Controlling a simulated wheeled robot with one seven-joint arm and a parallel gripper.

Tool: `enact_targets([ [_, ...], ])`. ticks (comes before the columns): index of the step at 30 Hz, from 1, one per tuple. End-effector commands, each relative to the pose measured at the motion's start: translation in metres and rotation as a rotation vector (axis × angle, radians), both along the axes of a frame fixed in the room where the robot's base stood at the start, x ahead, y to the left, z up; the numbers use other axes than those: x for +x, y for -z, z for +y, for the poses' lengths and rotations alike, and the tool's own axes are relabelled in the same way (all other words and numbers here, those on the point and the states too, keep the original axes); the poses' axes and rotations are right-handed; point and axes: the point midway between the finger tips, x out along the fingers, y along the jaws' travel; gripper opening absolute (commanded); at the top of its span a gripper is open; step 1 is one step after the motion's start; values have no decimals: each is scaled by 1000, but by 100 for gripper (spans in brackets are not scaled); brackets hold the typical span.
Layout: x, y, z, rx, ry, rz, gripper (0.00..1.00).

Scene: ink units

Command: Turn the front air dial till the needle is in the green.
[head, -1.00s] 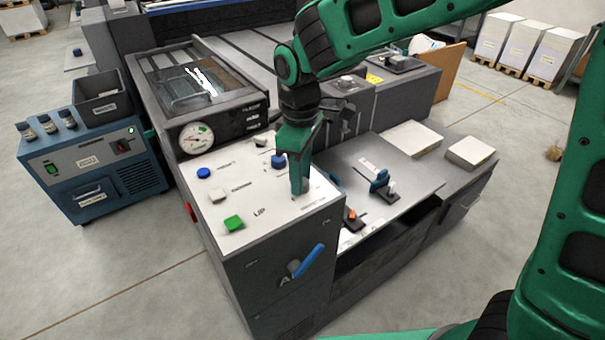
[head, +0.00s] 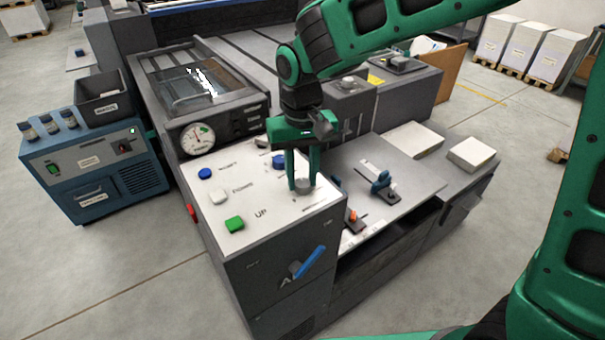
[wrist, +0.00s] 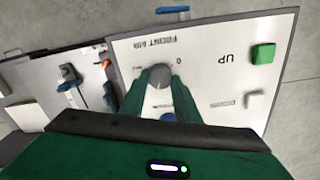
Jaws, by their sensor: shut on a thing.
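The front air dial (head: 303,186) is a round grey knob on the white panel top, near its right front edge. My gripper (head: 302,184) points down at it with one finger on each side and is shut on it. In the wrist view the dial (wrist: 158,99) sits between the green fingertips, beside upside-down "FRONT AIR" lettering. The round white gauge (head: 198,138) is on the machine behind the panel. Its needle points roughly upward, close to the green patch at upper right; whether it touches the green is too small to tell.
The panel also bears a blue knob (head: 278,161) close behind my gripper, a blue button (head: 205,173), a white button (head: 219,196) and a green button (head: 234,224). A blue lever (head: 309,261) is on the front face. A plate with clamps (head: 381,182) lies to the right.

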Motion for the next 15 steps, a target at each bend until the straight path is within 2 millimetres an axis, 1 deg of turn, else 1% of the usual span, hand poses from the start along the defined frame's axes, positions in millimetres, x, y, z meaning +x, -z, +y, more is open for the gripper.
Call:
enact_targets([
  [1, 3, -1, -4, -2, 43, -3, 6],
  [6, 2, 0, -3, -2, 138, -2, 6],
  [15, 1, 0, -3, -4, 222, 1, 6],
])
